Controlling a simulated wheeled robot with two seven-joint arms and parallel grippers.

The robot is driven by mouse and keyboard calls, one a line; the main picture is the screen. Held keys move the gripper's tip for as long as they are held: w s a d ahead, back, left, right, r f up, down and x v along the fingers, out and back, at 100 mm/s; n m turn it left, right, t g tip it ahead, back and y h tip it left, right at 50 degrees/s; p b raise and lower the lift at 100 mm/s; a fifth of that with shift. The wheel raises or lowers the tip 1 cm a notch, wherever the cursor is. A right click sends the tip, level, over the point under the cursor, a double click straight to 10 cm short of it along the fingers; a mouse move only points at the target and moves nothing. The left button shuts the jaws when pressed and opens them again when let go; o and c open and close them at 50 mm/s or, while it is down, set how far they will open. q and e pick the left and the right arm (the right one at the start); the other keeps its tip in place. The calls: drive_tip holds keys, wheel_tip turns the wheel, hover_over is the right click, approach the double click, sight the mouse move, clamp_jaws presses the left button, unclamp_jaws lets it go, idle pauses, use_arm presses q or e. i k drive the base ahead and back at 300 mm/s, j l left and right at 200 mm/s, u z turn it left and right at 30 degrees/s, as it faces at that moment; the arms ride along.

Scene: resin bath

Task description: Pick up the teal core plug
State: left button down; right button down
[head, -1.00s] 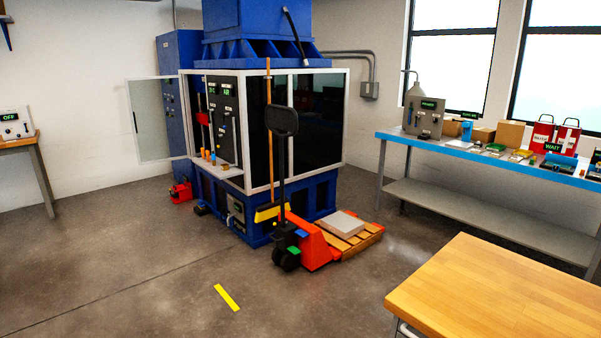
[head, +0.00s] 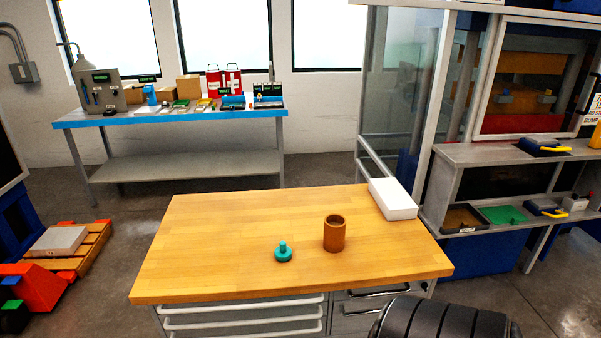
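The teal core plug (head: 283,254) stands on the wooden top of the workbench (head: 215,240), near its front middle. It has a wide round base and a narrower stub pointing up. A brown open-topped cylinder (head: 334,236) stands just right of it, apart from it. Neither of my grippers shows in the head view.
A white box (head: 393,199) sits at the bench's right back corner. A blue-topped table (head: 170,116) with several items stands behind. A press cabinet with shelves (head: 500,155) is at right. A pallet (head: 75,252) is at left. A dark ribbed object (head: 440,322) is at the bottom right.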

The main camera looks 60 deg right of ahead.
sight(283, 253)
drive_tip(key=z, duration=2)
